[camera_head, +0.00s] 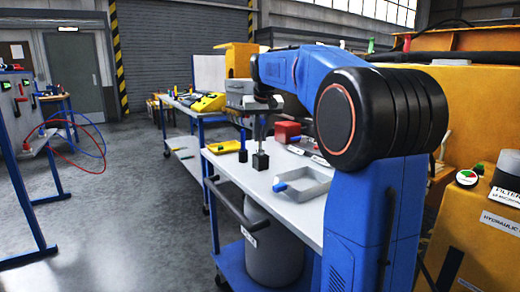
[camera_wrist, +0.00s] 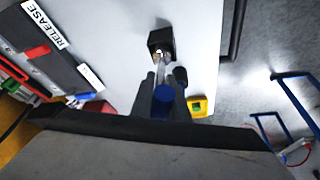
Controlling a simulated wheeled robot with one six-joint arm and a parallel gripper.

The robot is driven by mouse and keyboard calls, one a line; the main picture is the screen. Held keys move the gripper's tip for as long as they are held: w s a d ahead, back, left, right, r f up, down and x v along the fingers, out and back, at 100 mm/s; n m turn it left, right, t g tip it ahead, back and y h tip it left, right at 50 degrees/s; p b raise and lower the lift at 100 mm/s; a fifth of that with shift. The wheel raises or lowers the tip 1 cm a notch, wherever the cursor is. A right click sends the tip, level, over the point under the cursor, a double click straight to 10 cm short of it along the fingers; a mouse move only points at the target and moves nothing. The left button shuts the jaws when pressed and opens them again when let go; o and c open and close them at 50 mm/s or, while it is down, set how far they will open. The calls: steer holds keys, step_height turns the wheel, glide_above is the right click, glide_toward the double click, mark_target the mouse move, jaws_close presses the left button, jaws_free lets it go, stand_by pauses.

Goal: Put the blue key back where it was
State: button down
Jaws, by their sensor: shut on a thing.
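My gripper (camera_head: 257,140) points down over the cart top, directly above a small black block (camera_head: 260,161). In the wrist view my gripper (camera_wrist: 164,82) has its dark fingers closed around the blue key (camera_wrist: 165,94), whose blue round end shows between them. A pale shaft runs from it toward the black block (camera_wrist: 160,40), which has a shiny spot on its near face. Whether the shaft tip touches the block or sits in it, I cannot tell. In the head view the key is mostly hidden by the fingers.
A grey tray (camera_head: 312,188) with a blue-and-white item at its edge lies in front. A yellow tray (camera_head: 224,147) lies at the back left, a red box (camera_head: 287,132) behind. A panel marked RELEASE (camera_wrist: 62,60) lies left in the wrist view.

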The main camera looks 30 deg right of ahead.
mark_target(263, 120)
steer(key=shift+f, duration=2.3)
steer(key=shift+f, duration=0.35)
steer(key=c, duration=1.7)
jaws_free()
steer(key=shift+s+f, duration=0.1)
steer(key=shift+f, duration=0.05)
steer(key=v, duration=1.2)
steer(key=shift+r, duration=0.5)
